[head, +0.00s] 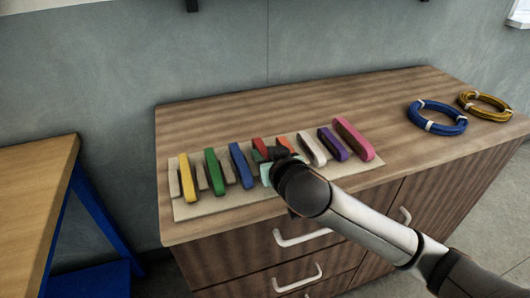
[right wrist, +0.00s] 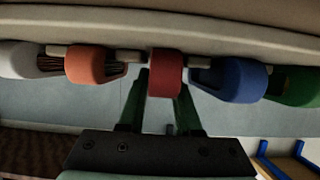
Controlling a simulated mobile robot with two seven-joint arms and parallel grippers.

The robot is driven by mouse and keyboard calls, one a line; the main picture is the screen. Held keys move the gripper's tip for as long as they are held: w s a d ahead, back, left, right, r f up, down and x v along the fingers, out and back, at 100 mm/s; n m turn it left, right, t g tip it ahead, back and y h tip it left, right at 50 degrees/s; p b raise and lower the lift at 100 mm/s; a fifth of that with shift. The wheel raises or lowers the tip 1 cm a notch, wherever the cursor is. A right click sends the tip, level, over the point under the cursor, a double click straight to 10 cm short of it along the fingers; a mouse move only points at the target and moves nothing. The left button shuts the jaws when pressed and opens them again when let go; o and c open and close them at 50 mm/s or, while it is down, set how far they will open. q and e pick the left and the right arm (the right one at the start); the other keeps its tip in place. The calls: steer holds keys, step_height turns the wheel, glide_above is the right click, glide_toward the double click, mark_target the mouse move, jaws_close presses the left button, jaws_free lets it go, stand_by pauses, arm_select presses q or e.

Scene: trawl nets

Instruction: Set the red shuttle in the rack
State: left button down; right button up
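The red shuttle (head: 259,147) is in the row of shuttles on the pale rack (head: 230,200), between the blue shuttle (head: 240,165) and the orange shuttle (head: 286,144). My right gripper (head: 268,155) is over it, and the dark gripper and wrist hide its near part. In the right wrist view, the red shuttle (right wrist: 165,75) is between my two fingers, which look closed against its sides. Its rounded end is in line with its neighbours. Whether its underside rests on the rack is hidden. My left gripper is not in view.
The rack also holds yellow (head: 187,178), green (head: 214,172), white (head: 311,149), purple (head: 332,144) and pink (head: 353,139) shuttles, close together. A blue coil (head: 437,118) and a yellow coil (head: 485,104) lie at the cabinet's right. The wooden top (head: 300,105) behind the rack is clear.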

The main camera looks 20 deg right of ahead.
steer(key=o, duration=0.4)
steer(key=shift+c, duration=0.2)
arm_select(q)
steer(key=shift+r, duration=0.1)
arm_select(e)
steer(key=shift+s+r, duration=0.1)
steer(key=shift+s, duration=0.2)
steer(key=p+v, duration=0.1)
steer(key=v, duration=0.9)
steer(key=shift+w+r, duration=0.1)
steer(key=s+p, duration=0.1)
steer(key=p, duration=0.3)
steer(key=shift+d+r, duration=0.1)
steer(key=shift+r, duration=0.3)
steer(key=shift+s+p, duration=0.45)
steer(key=shift+p, duration=0.2)
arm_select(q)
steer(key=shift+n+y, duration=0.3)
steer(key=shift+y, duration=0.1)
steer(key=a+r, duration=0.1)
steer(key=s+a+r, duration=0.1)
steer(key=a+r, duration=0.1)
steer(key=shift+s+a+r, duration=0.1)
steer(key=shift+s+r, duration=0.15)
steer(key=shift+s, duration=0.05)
arm_select(e)
steer(key=shift+s+f, duration=0.1)
